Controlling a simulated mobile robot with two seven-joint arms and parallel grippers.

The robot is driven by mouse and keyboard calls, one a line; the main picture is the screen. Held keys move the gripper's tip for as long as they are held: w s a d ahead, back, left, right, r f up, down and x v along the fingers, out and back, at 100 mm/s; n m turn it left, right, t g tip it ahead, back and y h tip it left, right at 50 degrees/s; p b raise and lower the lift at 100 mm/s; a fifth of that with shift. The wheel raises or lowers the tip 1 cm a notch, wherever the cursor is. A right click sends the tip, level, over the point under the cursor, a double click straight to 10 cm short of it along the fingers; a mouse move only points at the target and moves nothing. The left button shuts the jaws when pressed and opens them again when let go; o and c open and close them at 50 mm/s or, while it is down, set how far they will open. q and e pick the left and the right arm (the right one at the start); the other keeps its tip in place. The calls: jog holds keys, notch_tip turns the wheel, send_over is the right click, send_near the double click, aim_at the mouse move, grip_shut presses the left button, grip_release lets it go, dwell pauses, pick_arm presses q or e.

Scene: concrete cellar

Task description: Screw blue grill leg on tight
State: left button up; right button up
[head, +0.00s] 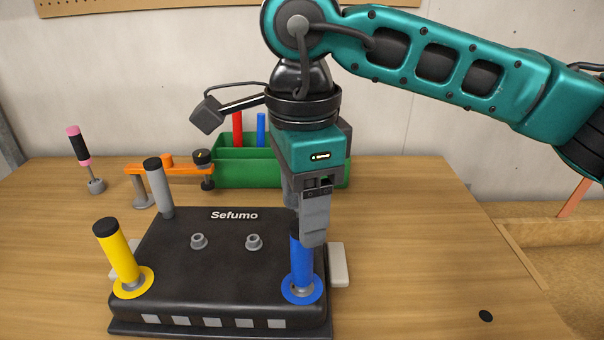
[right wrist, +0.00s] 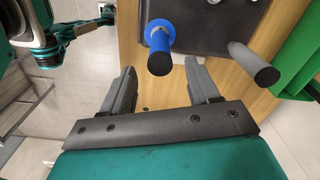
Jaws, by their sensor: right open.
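The black grill body (head: 220,245) lies with its legs pointing up. The blue leg (head: 302,262) stands at its near right corner inside a blue ring (head: 316,292). My right gripper (head: 305,225) is open, pointing down at the top of the blue leg, and one finger hides its upper end. In the right wrist view the blue leg (right wrist: 158,43) with its dark cap appears ahead of the gap between the open fingers (right wrist: 163,85).
A yellow leg (head: 122,255) and a grey leg (head: 160,190) stand on the left side of the grill. A green box (head: 240,170), an orange clamp (head: 175,169) and a pink-handled tool (head: 79,147) are behind. The bench (head: 420,250) at right is mostly clear.

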aim_at(302, 256)
notch_tip(302, 256, down, 8)
jog(key=shift+f, duration=0.25)
jog(key=shift+c, duration=0.2)
grip_shut()
jog(key=shift+f+m+b, duration=0.1)
jog(key=shift+m+b, duration=0.25)
jog(key=shift+m, duration=0.15)
jog(key=shift+m+b, duration=0.65)
jog(key=shift+m, duration=0.45)
jog(key=shift+m+b, duration=0.4)
jog(key=shift+m, duration=0.9)
